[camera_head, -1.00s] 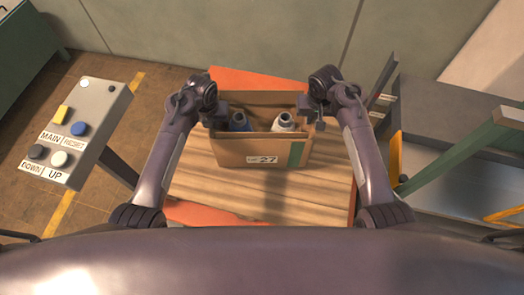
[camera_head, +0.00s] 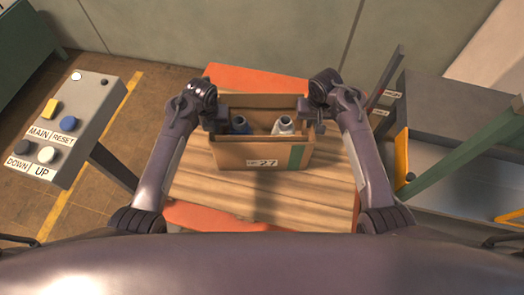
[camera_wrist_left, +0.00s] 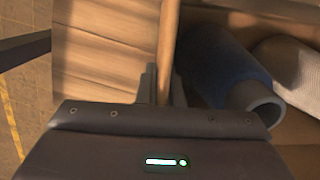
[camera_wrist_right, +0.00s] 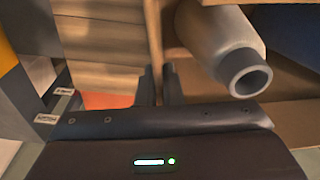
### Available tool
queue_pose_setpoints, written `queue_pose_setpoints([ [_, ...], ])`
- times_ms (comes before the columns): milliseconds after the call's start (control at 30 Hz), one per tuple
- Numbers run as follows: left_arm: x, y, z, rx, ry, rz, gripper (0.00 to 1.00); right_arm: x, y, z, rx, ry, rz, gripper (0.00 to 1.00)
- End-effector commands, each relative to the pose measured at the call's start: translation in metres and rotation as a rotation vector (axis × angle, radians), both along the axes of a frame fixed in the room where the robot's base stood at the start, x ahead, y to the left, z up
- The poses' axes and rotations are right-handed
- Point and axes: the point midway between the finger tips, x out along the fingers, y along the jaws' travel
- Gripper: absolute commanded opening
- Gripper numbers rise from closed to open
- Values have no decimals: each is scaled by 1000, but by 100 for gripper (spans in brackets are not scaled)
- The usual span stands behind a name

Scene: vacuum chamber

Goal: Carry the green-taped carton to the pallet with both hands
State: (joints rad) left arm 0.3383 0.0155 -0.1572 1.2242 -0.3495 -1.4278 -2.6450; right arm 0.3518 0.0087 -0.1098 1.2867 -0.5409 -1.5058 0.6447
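The open-topped cardboard carton (camera_head: 235,157) has a green tape strip at its right front and a label reading 27.
A control box (camera_head: 66,125) with several buttons stands at the left. A grey metal bench (camera_head: 455,112) with a green bar (camera_head: 465,150) and yellow parts is at the right. A grey-green wall (camera_head: 260,35) runs behind. Bare planks show in front of the carton.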

Motion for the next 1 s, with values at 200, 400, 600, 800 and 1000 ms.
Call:
queue_pose_setpoints([
  [200,0,0,1,0,0,0,27,0,0,1,0,1,0,27],
  [400,0,0,2,0,0,0,27,0,0,1,0,0,0,27],
  [600,-1,-1,19,-3,-2,0,27,0,0,1,0,0,0,27],
  [800,-6,-1,61,-3,-4,0,27,0,0,1,0,0,0,27],
  [1000,-11,-1,99,-3,-3,1,27,0,0,1,0,0,0,27],
])
